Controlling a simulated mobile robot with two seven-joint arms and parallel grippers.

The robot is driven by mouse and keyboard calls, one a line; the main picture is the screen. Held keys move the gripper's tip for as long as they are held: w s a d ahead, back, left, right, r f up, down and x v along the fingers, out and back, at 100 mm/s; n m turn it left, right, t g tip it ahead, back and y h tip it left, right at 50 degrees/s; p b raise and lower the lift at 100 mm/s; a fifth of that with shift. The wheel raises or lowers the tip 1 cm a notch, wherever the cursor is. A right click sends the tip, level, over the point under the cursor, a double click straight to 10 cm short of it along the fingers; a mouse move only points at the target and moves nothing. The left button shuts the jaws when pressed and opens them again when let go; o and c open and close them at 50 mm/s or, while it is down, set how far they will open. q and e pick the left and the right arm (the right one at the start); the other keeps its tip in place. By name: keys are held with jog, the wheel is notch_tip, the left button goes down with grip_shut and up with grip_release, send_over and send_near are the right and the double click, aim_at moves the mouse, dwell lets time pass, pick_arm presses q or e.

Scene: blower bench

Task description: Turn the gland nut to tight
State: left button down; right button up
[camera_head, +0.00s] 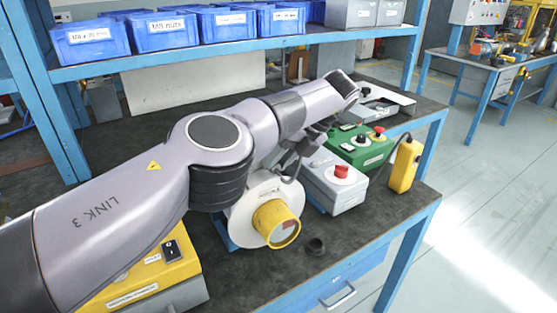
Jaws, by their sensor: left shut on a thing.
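The blower (243,218), a pale round housing with a yellow ringed outlet (277,223), stands on the dark bench top. My left arm reaches across from the left and bends down behind the blower's upper right. My left gripper (292,166) is there, small, dark and partly hidden by my own arm. It is shut at the place where a dark cable or fitting meets the top of the blower. The gland nut does not show clearly, being covered by the fingers, and its turn angle cannot be read. My right gripper is out of view.
A grey box with a red button (334,184), a green control box (361,148) and a yellow box (404,165) stand right of the blower. A yellow switch box (150,272) is at lower left. Blue bins (165,32) line the shelf above.

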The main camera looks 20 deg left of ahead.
pick_arm(q)
jog(key=shift+r, duration=0.1)
jog(key=c, duration=0.9)
grip_release()
jog(key=shift+r, duration=0.1)
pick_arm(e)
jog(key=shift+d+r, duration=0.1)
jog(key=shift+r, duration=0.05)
